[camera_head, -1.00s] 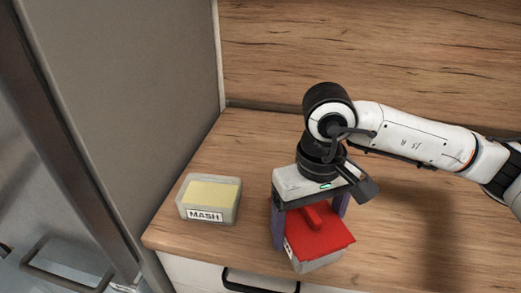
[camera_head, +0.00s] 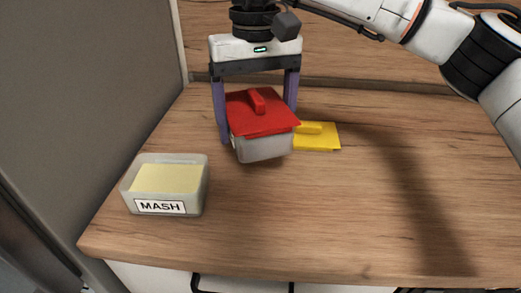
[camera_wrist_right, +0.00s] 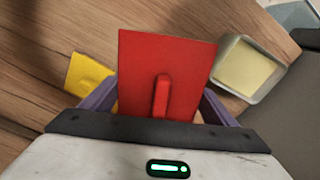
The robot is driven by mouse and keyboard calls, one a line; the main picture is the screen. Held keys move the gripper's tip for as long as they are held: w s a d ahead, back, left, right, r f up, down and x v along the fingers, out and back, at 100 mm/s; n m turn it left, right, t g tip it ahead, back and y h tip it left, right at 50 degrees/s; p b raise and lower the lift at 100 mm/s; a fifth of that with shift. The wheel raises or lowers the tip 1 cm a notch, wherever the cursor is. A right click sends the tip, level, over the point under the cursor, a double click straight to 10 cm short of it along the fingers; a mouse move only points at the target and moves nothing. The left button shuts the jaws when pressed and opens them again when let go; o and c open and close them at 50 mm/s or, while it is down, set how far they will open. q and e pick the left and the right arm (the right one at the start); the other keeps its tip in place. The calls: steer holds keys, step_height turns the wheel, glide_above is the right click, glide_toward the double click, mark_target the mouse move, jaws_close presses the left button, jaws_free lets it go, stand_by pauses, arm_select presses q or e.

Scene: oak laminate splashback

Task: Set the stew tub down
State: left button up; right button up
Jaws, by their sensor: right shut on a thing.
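A grey tub (camera_head: 262,147) with a red lid (camera_head: 261,113) is between the fingers of my right gripper (camera_head: 257,115). The gripper is shut on it from above, one purple finger at each side. The tub looks held a little above the counter; any label on it is hidden or too thin to read. In the right wrist view the red lid (camera_wrist_right: 165,75) with its handle fills the middle, between the fingers (camera_wrist_right: 160,105). My left gripper is not in view.
An open tub marked MASH (camera_head: 165,186) stands at the left of the wooden counter (camera_head: 320,220). It also shows in the wrist view (camera_wrist_right: 247,68). A yellow lid-like piece (camera_head: 320,137) lies just right of the held tub. The counter's front and right are clear.

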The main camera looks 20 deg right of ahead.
mark_target(257, 167)
step_height(257, 167, down, 7)
steer(key=shift+r, duration=0.1)
steer(key=shift+b, duration=0.3)
steer(key=o, duration=1.4)
steer(key=shift+f, duration=0.25)
steer(key=shift+c, duration=0.2)
